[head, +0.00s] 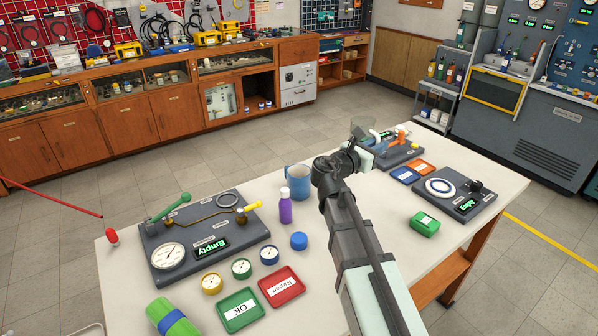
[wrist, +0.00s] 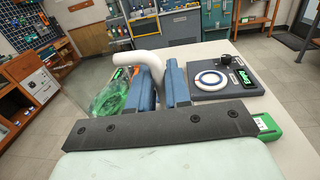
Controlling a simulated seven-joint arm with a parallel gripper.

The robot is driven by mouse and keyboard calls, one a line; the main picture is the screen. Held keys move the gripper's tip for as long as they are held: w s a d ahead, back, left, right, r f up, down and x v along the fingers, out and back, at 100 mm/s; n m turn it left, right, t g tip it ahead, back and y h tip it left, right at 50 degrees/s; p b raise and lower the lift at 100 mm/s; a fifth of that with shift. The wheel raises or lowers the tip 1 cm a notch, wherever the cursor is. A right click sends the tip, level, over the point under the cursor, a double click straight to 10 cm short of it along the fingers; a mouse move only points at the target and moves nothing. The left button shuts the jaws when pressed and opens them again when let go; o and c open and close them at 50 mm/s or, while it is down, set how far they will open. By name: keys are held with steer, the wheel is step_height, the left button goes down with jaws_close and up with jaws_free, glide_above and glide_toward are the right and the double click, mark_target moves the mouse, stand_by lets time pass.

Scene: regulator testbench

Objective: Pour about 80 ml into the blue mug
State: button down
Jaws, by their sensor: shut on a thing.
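The blue mug (head: 298,178) stands upright on the bench behind a purple bottle, left of my arm; its inside cannot be made out. My gripper (head: 379,139) is beyond the mug and to its right, toward the far end of the bench. In the wrist view, my gripper (wrist: 161,82) is shut on a pale curved handle (wrist: 148,58). A clear vessel (wrist: 98,98) shows beside the fingers on the left, with green in or behind it. The clear vessel (head: 362,125) also shows in the head view, partly hidden by my wrist.
The purple bottle (head: 286,210) and blue cap (head: 299,241) stand near the mug. A gauge board (head: 205,235) lies left. A board with a white ring (head: 455,195) and a green box (head: 425,224) lie right. Bare bench shows around the mug's left side.

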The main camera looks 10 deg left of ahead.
steer(key=a, duration=3)
step_height(320, 180, down, 9)
steer(key=shift+d, duration=0.15)
steer(key=shift+d+r, duration=0.1)
steer(key=shift+d, duration=0.05)
steer(key=shift+s+d+r+m+g+y, duration=0.2)
steer(key=shift+m+y, duration=0.45)
steer(key=shift+m, duration=0.95)
steer(key=shift+w+d+r+m+g+y, duration=0.25)
steer(key=shift+m+y, duration=0.35)
steer(key=shift+m, duration=1)
steer(key=shift+s+d+r+m+g+y, duration=0.1)
steer(key=shift+s+d+r+m+y, duration=0.4)
steer(key=shift+m, duration=1.1)
